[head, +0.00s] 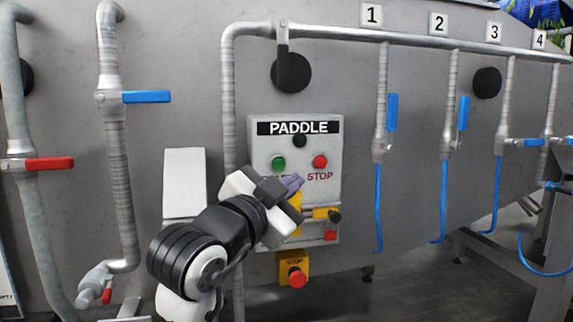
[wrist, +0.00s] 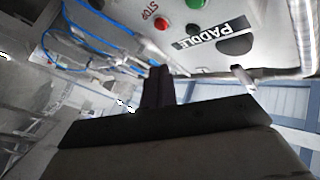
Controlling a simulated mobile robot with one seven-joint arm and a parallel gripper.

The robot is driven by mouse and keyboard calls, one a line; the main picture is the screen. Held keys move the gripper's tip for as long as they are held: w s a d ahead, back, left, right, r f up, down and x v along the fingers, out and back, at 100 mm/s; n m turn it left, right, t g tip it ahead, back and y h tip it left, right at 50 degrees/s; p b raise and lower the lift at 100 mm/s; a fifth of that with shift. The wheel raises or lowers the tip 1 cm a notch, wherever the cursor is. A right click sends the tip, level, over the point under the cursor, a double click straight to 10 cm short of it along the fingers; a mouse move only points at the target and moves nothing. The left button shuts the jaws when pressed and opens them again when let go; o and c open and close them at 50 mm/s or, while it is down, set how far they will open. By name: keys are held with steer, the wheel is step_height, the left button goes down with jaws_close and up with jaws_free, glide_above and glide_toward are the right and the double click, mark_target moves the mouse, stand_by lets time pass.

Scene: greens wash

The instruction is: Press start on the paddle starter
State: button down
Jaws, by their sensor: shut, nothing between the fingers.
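The paddle starter (head: 333,135) is a pale box on the grey tank wall, with a black PADDLE label (head: 299,128). Its green button (head: 278,163) is at left and its red STOP button (head: 320,162) at right, under a small black round part (head: 299,141). My gripper (head: 292,183) is shut and empty, just below the green button in the head view, covering the lettering there. In the wrist view the box appears inverted, with the green button (wrist: 196,4) at the top edge, beyond the shut fingers (wrist: 158,75). I cannot tell any contact.
Below are a yellow-and-red isolator with a black handle (head: 334,215) and a red emergency stop (head: 294,277) on a yellow box. A vertical pipe (head: 229,100) runs close left of the starter. Numbered pipes with blue valve handles (head: 392,112) stand to the right.

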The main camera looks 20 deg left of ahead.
mark_target(277, 171)
steer(key=shift+a, duration=0.1)
steer(key=shift+w+a+p, duration=0.2)
steer(key=shift+w+a, duration=0.6)
steer(key=shift+w, duration=0.4)
steer(key=shift+w+a+p, duration=0.15)
steer(key=shift+w+a, duration=0.7)
steer(key=shift+w, duration=0.35)
steer(key=shift+w+a+p, duration=0.2)
steer(key=shift+w+a, duration=0.6)
steer(key=shift+w, duration=0.4)
steer(key=shift+w, duration=0.1)
steer(key=shift+w+a, duration=0.25)
steer(key=shift+w+a, duration=0.25)
steer(key=shift+w, duration=0.1)
steer(key=shift+d, duration=0.1)
stand_by(0.5)
steer(key=shift+s+d, duration=0.4)
steer(key=shift+s, duration=0.3)
steer(key=shift+b, duration=0.3)
